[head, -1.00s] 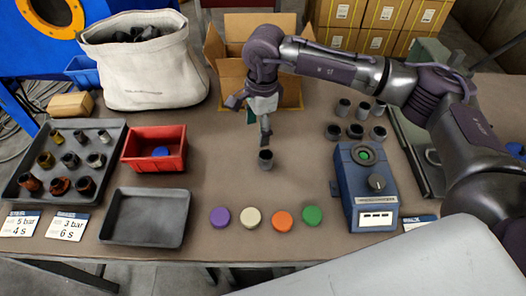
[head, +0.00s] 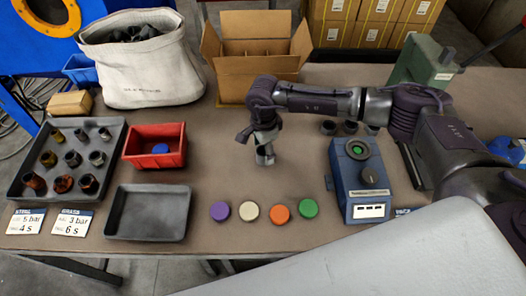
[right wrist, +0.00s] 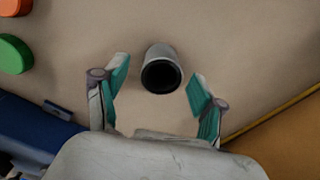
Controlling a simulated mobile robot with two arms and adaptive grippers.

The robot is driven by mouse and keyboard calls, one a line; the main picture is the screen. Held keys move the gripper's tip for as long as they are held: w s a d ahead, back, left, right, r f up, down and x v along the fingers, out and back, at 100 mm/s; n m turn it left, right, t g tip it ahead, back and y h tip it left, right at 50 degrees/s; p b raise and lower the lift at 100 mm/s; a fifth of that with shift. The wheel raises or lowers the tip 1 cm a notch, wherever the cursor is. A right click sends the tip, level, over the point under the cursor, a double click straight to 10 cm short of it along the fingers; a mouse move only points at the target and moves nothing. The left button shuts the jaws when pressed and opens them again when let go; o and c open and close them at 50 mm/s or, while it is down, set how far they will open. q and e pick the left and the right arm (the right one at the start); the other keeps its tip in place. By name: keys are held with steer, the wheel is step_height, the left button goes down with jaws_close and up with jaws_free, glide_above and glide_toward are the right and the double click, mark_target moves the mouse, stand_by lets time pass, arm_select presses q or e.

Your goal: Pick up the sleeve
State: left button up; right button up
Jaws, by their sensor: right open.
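A grey hollow sleeve (right wrist: 162,70) stands on the table in the right wrist view, its dark open end facing the camera. My right gripper (right wrist: 158,85) is open, with one teal-padded finger on each side of the sleeve and a gap to both. In the head view my right gripper (head: 264,148) points down over the middle of the table and largely hides this sleeve. Other dark sleeves (head: 328,127) stand behind the blue device, partly covered by my right arm. My left gripper is not in view.
A blue device (head: 360,180) with a green button stands to the right. Purple, cream, orange and green discs (head: 308,208) lie in front. An empty grey tray (head: 148,212), red bin (head: 155,146) and open cardboard box (head: 255,75) stand around. A grey tray (head: 112,130) holds several fittings.

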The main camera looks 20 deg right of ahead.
steer(key=shift+f, duration=0.75)
steer(key=shift+w, duration=0.1)
jaws_close()
steer(key=shift+r, duration=0.1)
